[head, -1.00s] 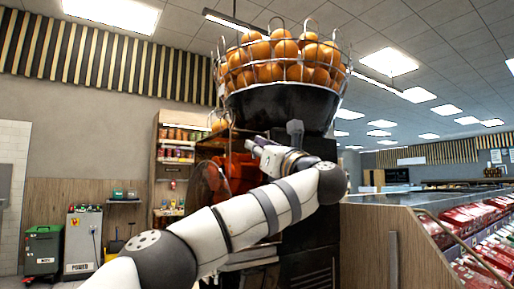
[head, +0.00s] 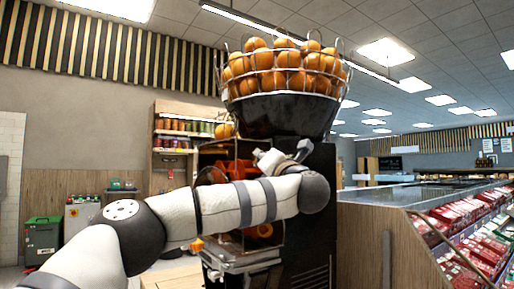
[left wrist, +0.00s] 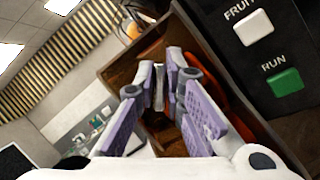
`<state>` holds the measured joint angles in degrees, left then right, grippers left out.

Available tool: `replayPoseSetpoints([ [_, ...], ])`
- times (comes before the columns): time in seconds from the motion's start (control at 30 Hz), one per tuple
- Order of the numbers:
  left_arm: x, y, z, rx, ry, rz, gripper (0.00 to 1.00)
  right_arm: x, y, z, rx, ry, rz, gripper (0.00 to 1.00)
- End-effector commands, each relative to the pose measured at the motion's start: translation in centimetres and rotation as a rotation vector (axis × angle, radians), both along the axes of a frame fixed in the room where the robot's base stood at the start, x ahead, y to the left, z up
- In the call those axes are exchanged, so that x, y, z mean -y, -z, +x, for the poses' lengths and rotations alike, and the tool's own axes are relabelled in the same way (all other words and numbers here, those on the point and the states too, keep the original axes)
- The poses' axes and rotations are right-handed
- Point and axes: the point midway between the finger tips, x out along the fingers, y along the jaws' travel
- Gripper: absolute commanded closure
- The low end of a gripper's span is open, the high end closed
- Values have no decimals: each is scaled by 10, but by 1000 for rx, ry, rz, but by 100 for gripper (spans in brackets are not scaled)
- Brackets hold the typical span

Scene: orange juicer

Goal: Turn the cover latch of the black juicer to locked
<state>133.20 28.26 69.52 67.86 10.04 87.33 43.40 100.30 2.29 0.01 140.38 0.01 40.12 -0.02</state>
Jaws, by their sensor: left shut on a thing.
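The black juicer (head: 318,240) stands in the middle of the head view, with a wire basket of oranges (head: 285,72) on top. Its tinted, see-through front cover (left wrist: 128,68) fills the middle of the left wrist view. My left gripper (left wrist: 161,76) is at the cover's edge, its purple-padded fingers shut on a small silvery piece, apparently the cover latch (left wrist: 159,88). The fingers hide most of the latch, so its angle is unclear. In the head view my left gripper (head: 264,158) is small and partly covered by my arm. My right gripper is not in view.
A black panel with a white FRUIT button (left wrist: 253,27) and a green RUN button (left wrist: 285,82) is close to the gripper's right. A refrigerated counter (head: 365,235) stands right of the juicer. Shelves (head: 172,135) and a green bin (head: 42,238) are behind at left.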

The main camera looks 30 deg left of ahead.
Motion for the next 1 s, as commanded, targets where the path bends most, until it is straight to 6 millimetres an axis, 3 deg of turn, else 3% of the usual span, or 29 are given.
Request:
replayPoseSetpoints([
  [0.03,0,-12,-6,-25,1,18,100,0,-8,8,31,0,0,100],
  [0.23,1,-6,-3,-206,-1,90,100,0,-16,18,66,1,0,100],
  [0.7,1,1,2,-600,1,252,100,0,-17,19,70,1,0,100],
  [1.0,1,2,2,-766,1,321,100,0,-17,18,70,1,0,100],
])
